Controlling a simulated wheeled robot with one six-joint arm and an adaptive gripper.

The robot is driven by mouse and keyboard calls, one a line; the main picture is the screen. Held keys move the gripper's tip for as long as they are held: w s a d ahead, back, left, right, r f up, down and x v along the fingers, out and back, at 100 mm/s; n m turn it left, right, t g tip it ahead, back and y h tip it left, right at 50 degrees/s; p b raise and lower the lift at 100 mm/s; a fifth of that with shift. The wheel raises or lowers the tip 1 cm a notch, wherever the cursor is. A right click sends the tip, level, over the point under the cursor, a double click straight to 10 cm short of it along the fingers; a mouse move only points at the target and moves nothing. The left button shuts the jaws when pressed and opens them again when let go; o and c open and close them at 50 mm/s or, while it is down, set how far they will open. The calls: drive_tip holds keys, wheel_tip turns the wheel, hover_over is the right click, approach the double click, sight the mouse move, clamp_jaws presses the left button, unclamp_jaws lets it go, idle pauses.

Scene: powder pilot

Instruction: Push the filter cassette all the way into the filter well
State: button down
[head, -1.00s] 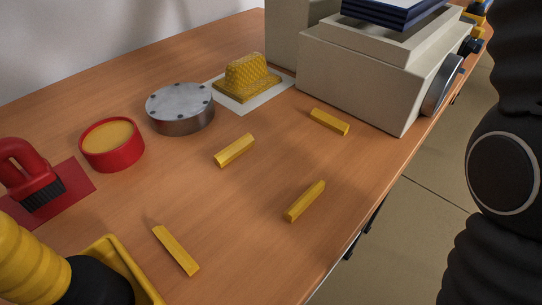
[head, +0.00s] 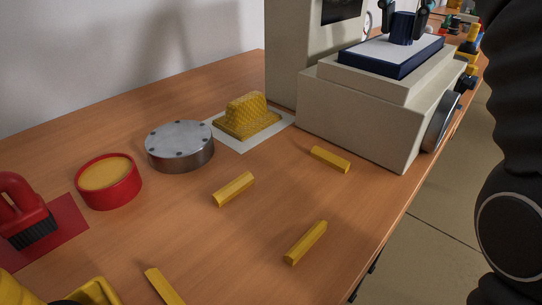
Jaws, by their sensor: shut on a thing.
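The filter cassette (head: 375,58) is a flat dark blue block with a pale top and a dark blue upright grip (head: 403,27). It lies level on top of the beige machine (head: 355,120), with its dark blue sides showing above the stepped top (head: 345,82). The filter well's opening is hidden under the cassette, so I cannot tell how deep the cassette sits. My gripper (head: 404,20) is shut on the upright grip, one dark finger on each side, cut off by the top edge of the head view.
A ribbed yellow block (head: 250,112) on a pale sheet, a round metal lid (head: 180,150), a red tub (head: 108,182) and a red brush (head: 25,215) stand left. Several yellow bars (head: 305,243) lie across the wooden bench (head: 215,240).

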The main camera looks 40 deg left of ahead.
sight(368, 58)
drive_tip(key=shift+f+b, duration=0.35)
drive_tip(key=shift+f, duration=0.15)
idle(0.4)
drive_tip(key=c, duration=0.6)
unclamp_jaws()
drive_tip(key=shift+c, duration=0.2)
drive_tip(key=shift+s+r, duration=0.2)
drive_tip(key=shift+r, duration=0.35)
drive_tip(key=s, duration=0.8)
drive_tip(key=s+a, duration=0.1)
drive_tip(key=s, duration=0.3)
drive_tip(key=shift+a, duration=0.1)
